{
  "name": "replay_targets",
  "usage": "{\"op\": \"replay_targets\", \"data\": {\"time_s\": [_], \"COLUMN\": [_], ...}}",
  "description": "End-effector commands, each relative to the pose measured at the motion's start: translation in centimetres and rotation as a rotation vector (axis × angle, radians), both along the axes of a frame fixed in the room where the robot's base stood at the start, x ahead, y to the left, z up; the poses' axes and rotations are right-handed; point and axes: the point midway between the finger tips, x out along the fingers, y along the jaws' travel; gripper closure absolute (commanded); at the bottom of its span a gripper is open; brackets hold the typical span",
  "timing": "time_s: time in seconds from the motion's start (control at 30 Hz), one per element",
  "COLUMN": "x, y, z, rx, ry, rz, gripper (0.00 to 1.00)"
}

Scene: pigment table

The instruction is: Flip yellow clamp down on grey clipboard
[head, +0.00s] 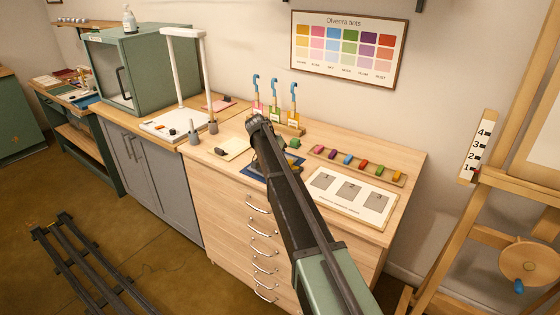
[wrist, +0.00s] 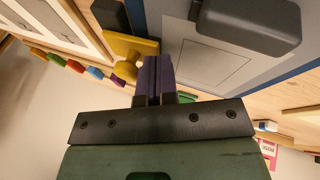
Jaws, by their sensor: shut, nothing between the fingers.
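The grey clipboard (wrist: 215,62) fills the upper right of the wrist view, with a thin rectangle outlined on it. The yellow clamp (wrist: 132,47) is a flat yellow piece with a rounded knob below it, at the clipboard's left edge. I cannot tell how far it is tilted. My gripper (wrist: 157,62) is shut and empty, with its fingertips just right of the clamp; whether they touch it is unclear. In the head view my arm covers the clamp and most of the clipboard area.
A dark rounded block (wrist: 250,24) stands over the clipboard. In the head view, a rack of coloured blocks (head: 358,164) and a card with grey squares (head: 350,196) lie to the right. A stand with blue-hooked tools (head: 291,127) is behind.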

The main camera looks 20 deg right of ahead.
Motion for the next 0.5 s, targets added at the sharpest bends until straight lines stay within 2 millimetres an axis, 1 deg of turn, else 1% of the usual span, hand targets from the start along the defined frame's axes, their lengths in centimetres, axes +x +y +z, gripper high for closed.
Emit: {"op": "replay_targets", "data": {"time_s": [0.37,0.5], "x": [0.0,0.0], "y": [0.01,0.01], "z": [0.03,0.86], "rx": [0.0,0.0], "ry": [0.0,0.0], "rz": [0.0,0.0], "gripper": [1.0,1.0]}}
